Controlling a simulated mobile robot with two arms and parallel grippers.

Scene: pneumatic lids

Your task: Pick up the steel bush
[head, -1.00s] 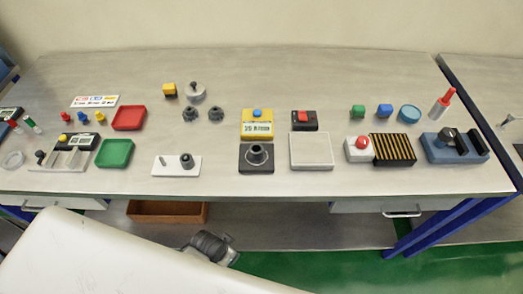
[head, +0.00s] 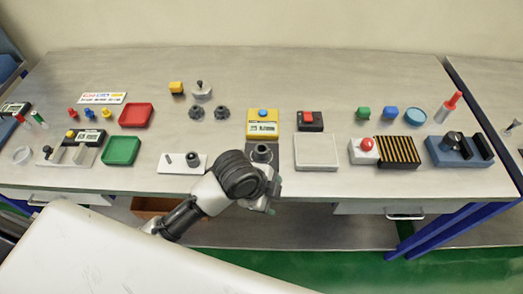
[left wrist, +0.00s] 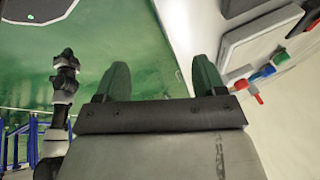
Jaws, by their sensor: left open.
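A dark grey cylindrical piece (head: 192,159), which looks like the steel bush, stands upright on a white plate (head: 169,163) at the front of the table, right of a short pin. A grey ring-shaped piece (head: 262,153) sits on the black block and is partly hidden by my arm. My left gripper (head: 267,206) is at the table's front edge, right of the white plate and apart from the cylinder. Its two green fingers (left wrist: 160,78) are spread and empty in the left wrist view. My right gripper does not show.
Two dark knurled pieces (head: 208,112) stand behind the white plate. A yellow display box (head: 262,127), a grey square pad (head: 316,152) and a red button box (head: 362,151) stand to the right. Green (head: 121,150) and red (head: 136,115) trays lie left. The table's back is mostly clear.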

